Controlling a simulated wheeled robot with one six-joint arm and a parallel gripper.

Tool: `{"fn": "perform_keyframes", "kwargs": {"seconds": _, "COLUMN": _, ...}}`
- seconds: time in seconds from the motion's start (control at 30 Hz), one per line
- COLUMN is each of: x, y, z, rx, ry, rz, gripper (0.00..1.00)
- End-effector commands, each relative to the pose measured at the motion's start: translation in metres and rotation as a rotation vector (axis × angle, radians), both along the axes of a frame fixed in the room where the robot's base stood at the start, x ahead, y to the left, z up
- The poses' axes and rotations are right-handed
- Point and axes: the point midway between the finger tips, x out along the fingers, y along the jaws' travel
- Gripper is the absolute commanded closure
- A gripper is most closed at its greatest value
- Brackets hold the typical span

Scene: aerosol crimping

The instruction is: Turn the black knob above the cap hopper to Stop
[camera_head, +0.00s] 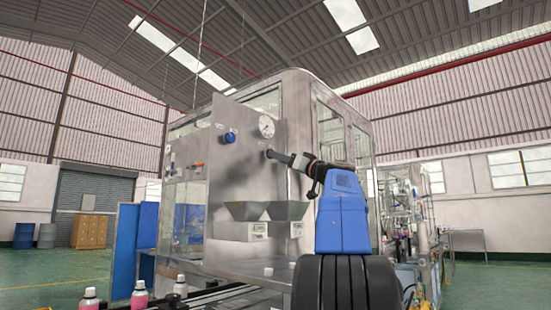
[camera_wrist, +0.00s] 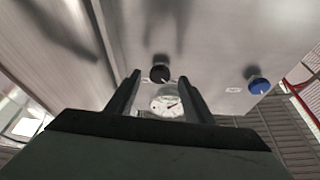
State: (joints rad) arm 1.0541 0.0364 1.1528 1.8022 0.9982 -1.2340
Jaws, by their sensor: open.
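The black knob (camera_wrist: 160,73) is on the steel panel, close to the pressure gauge. My gripper (camera_wrist: 160,77) is open, and in the wrist view the knob appears between its two fingertips. I cannot tell whether either finger touches it. In the head view my gripper (camera_head: 273,154) reaches left to the panel just below the gauge, and the knob there is hard to tell from the dark fingertips. The knob's label and pointer are too small to read. Two grey hoppers (camera_head: 246,211) (camera_head: 288,210) are mounted lower on the panel.
The white gauge (camera_head: 266,126) sits just above my gripper; it also shows in the wrist view (camera_wrist: 167,103). A blue knob (camera_head: 230,137) is to the left on the same panel. Bottles with pink contents (camera_head: 139,298) stand at the lower left.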

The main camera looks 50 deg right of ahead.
Motion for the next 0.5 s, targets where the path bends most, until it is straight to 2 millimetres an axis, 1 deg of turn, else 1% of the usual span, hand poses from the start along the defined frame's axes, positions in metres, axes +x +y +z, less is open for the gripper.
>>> {"fn": "perform_keyframes", "kwargs": {"seconds": 0.03, "x": 0.007, "y": 0.001, "z": 0.003, "rx": -0.001, "ry": 0.001, "rz": 0.003, "gripper": 0.52}}
{"fn": "perform_keyframes", "kwargs": {"seconds": 0.2, "x": 0.022, "y": 0.001, "z": 0.009, "rx": 0.001, "ry": 0.0, "rz": 0.001, "gripper": 0.52}}
{"fn": "perform_keyframes", "kwargs": {"seconds": 0.3, "x": 0.026, "y": 0.001, "z": 0.01, "rx": 0.0, "ry": 0.001, "rz": 0.001, "gripper": 0.52}}
{"fn": "perform_keyframes", "kwargs": {"seconds": 0.5, "x": 0.027, "y": 0.001, "z": 0.011, "rx": 0.0, "ry": 0.0, "rz": 0.0, "gripper": 0.52}}
